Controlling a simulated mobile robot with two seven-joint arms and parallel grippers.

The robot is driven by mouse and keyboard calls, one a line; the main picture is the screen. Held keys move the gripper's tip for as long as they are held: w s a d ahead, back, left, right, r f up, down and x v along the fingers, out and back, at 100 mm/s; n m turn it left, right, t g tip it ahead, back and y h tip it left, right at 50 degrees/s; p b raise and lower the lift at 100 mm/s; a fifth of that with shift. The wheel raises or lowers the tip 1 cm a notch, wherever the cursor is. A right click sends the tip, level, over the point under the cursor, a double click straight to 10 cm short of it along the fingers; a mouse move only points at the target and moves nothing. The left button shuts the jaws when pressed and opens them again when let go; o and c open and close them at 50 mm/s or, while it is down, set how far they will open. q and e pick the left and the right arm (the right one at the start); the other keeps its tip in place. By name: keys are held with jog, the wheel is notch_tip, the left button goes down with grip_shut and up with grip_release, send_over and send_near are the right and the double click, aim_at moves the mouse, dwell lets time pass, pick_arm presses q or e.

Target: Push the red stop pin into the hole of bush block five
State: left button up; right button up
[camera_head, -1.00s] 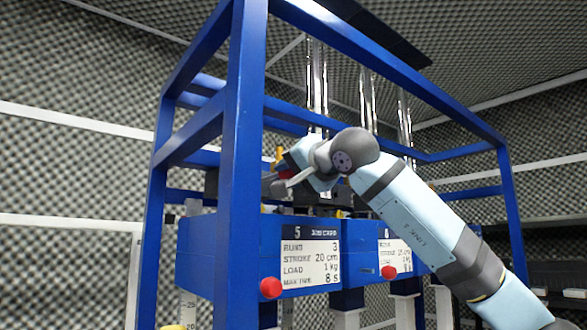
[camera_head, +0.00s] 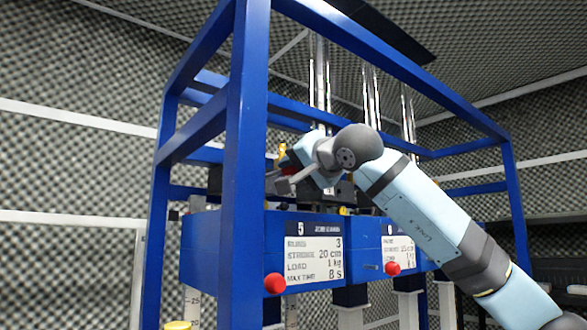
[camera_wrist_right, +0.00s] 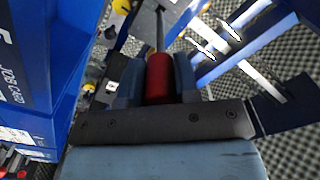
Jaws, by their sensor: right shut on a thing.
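My right gripper (camera_head: 280,178) is above and behind the blue unit with the card marked 5 (camera_head: 314,258), inside the blue frame. In the right wrist view the gripper (camera_wrist_right: 158,80) is shut on the red stop pin (camera_wrist_right: 159,78), with the red grip between its two fingers. A thin grey shaft (camera_wrist_right: 160,30) extends from the red grip, away from the gripper. A small red patch shows by the fingers in the head view. I cannot make out the hole of bush block five; the gripper and the frame post hide much there. My left gripper is not in view.
A blue post (camera_head: 243,170) stands in front, left of the gripper. Red knobs sit on unit 5 (camera_head: 274,283) and unit 6 (camera_head: 392,268). Shiny vertical rods (camera_head: 320,85) rise behind the arm. Blue top beams (camera_head: 395,75) run above it.

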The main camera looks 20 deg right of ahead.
aim_at(269, 175)
jog(key=shift+w, duration=0.1)
dwell(0.6)
jog(key=shift+w+a, duration=0.2)
jog(key=shift+w, duration=0.1)
jog(key=shift+p+x, duration=2.35)
jog(key=shift+x, duration=1.7)
jog(key=shift+w+a+p, duration=0.2)
jog(key=shift+w+p, duration=0.25)
jog(key=shift+w, duration=0.25)
jog(key=shift+w+a+p, duration=0.2)
jog(key=shift+w+p, duration=0.1)
jog(key=shift+w, duration=0.2)
jog(key=o, duration=1.1)
jog(key=shift+s+f, duration=0.1)
